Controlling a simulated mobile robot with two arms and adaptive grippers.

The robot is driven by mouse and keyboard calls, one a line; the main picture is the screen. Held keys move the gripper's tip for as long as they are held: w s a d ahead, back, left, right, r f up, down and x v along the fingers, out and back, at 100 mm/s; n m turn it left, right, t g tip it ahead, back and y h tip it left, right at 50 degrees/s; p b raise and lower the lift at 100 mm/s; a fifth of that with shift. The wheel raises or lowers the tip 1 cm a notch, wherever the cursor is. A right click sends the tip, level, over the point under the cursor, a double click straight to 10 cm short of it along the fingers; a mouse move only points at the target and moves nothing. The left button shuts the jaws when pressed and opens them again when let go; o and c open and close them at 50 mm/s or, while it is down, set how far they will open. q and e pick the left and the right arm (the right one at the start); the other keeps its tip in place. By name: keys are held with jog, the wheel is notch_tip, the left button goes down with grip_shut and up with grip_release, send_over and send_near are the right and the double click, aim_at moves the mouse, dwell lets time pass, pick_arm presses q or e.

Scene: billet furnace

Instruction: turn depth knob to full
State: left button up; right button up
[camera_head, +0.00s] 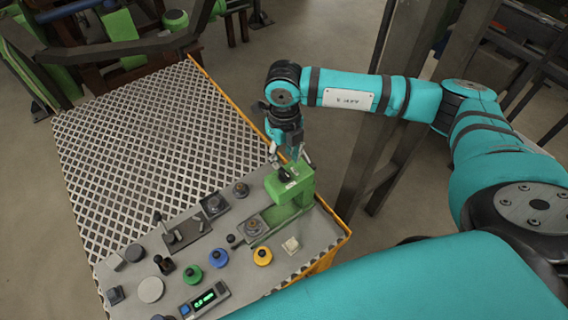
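My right gripper (290,163) points down over the green bracket (300,195) at the right side of the control panel (180,275). Its two fingers are spread apart, one to each side of a small dark part (288,173) on top of the bracket. I cannot tell whether they touch it. No label is readable, so I cannot tell for sure which control is the depth knob. Round dark knobs stand at the panel's back (240,189) and beside the bracket (253,226). My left gripper is out of view.
The panel also holds green (191,275), blue (219,258) and yellow (262,256) buttons, a lever (172,232) and a lit green display (204,299). A metal grating (150,150) with an orange edge lies behind. Dark posts (385,120) stand right of the panel.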

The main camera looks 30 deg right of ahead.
aim_at(285, 172)
notch_tip(285, 172, down, 5)
jog(key=shift+s+f+p, duration=0.1)
jog(key=shift+f+p, duration=0.05)
jog(key=shift+p, duration=0.6)
jog(key=shift+f, duration=0.5)
jog(key=c, duration=0.7)
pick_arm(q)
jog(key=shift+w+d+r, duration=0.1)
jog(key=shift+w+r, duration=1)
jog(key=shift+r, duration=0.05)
pick_arm(e)
grip_shut()
